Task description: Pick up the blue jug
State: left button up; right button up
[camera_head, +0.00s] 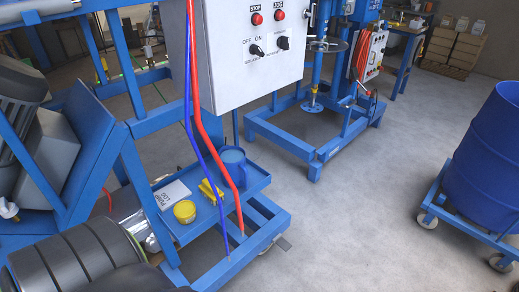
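The blue jug (231,168) stands upright on a low blue shelf (258,183), below the grey control box. It has a wide open top. The red hose and the blue hose hang down in front of it and cover part of its left side. Neither of my grippers shows in the head view, so I cannot see whether they are open or shut.
A yellow tin (184,211), a yellow object (208,191) and a white booklet (172,194) share the shelf left of the jug. The control box (248,50) overhangs it. A blue drum (490,150) stands on a wheeled dolly at right. Open floor lies between.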

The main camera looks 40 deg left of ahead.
aim_at(232, 157)
jog(key=i, duration=1.65)
jog(key=i+u, duration=0.25)
jog(key=u, duration=0.15)
jog(key=i+l+u, duration=0.1)
jog(key=u, duration=0.25)
jog(key=i+l+u, duration=0.2)
jog(key=u, duration=0.2)
jog(key=i, duration=0.15)
